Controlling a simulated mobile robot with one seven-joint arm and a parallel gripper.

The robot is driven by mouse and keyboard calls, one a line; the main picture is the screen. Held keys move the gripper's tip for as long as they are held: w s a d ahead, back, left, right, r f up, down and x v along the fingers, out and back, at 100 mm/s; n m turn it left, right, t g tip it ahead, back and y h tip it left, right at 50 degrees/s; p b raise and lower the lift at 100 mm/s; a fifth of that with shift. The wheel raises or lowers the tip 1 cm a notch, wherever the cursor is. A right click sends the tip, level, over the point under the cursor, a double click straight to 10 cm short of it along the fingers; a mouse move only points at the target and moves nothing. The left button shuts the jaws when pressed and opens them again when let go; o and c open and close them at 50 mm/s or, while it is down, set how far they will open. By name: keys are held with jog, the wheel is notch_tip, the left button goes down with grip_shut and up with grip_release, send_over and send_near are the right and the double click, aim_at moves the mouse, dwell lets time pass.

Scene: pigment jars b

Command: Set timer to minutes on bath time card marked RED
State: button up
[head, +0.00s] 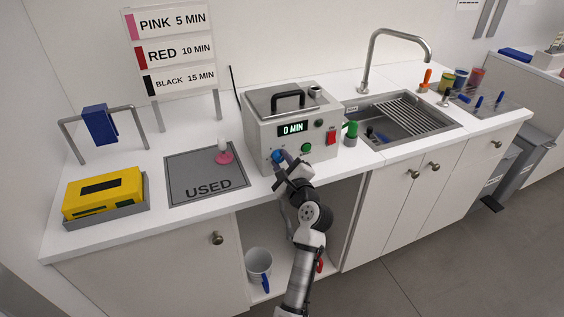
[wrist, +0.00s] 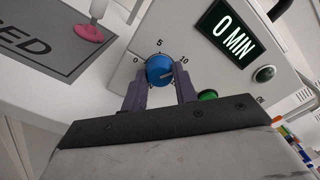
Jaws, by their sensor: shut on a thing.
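My gripper (wrist: 160,84) is shut on this knob, a finger on each side. A pale mark shows on the knob, but its exact setting is hard to tell.
A green button (head: 306,147) and a red switch (head: 331,137) sit right of the knob. The USED mat (head: 195,188) with a pink-based stopper (head: 224,157) lies to the left. A sink (head: 412,120) is to the right.

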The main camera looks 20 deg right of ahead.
jog(key=shift+m, duration=0.4)
jog(key=o, duration=1)
jog(key=shift+c, duration=0.2)
jog(key=s+b, duration=0.4)
jog(key=s, duration=1)
jog(key=shift+d, duration=0.2)
